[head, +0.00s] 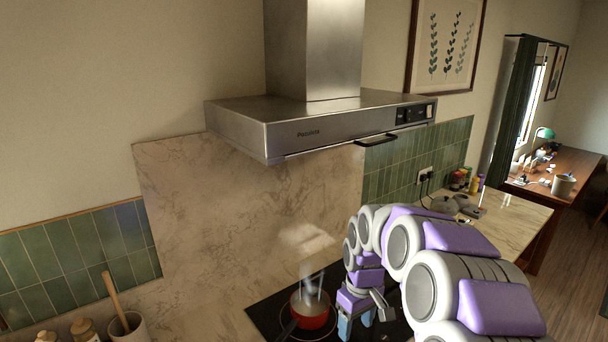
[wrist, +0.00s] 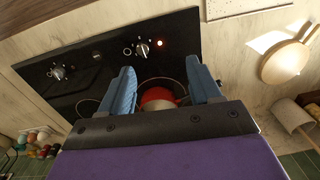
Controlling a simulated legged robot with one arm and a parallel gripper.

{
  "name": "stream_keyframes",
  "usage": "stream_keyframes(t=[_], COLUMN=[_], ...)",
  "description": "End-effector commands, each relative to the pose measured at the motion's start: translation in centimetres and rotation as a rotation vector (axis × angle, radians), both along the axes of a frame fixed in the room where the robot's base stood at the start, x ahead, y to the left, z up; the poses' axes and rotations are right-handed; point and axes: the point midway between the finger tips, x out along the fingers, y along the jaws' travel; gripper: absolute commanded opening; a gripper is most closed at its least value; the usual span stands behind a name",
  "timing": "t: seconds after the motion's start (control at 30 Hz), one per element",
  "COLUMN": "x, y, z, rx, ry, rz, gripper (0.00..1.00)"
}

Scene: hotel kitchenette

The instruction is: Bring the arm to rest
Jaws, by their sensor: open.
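My arm (head: 440,265), with purple covers and grey joints, reaches from the lower right over the black cooktop (head: 268,312). My gripper (head: 357,322) points down, just right of a red pot (head: 312,316) in the head view. In the wrist view my gripper (wrist: 163,84) has its two blue fingers spread wide with nothing held between them. The red pot (wrist: 158,96) shows beyond and between the fingers, partly hidden by the gripper's body. I cannot tell exactly how far the fingertips are from it.
A steel range hood (head: 320,125) overhangs the cooktop. Pale steam (head: 308,240) rises above the pot. A utensil crock (head: 128,328) stands at the lower left. Jars and dark items stand on the right counter (head: 515,215).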

Motion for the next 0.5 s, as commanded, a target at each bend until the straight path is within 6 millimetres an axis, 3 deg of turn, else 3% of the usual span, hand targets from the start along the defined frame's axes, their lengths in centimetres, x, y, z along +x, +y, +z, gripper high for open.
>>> stream_keyframes(t=[0.2,0.5], x=[-7.4,-18.1], y=[0.3,-0.1], z=[2.7,4.0], rx=[0.0,-0.024], ry=[0.025,0.067], rz=[-0.085,-0.237], gripper=[0.63,0.63])
